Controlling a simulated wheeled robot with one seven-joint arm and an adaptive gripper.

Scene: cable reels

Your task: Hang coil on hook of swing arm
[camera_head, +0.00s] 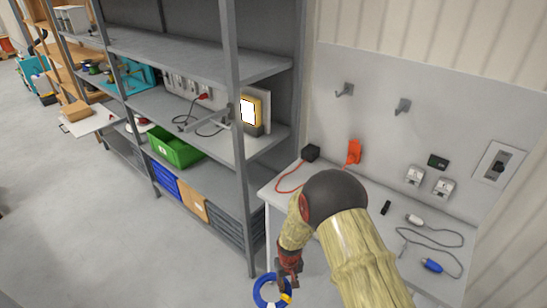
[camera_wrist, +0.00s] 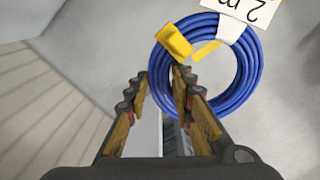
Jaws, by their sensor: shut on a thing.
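A blue coil (camera_head: 268,291) with a yellow clip hangs at my gripper (camera_head: 287,283), low in front of the shelf and the table. In the wrist view the blue coil (camera_wrist: 252,70) shows its yellow clip and a white label. My gripper (camera_wrist: 157,85) is shut on the coil; the right finger overlaps its lower left edge, and the exact contact is hard to see.
The grey shelf post (camera_head: 239,165) stands left of my arm. A green crate (camera_head: 175,148) sits on a lower shelf. A white table (camera_head: 368,211) with cables and a blue plug lies right, under a panel with two grey hooks (camera_head: 345,89).

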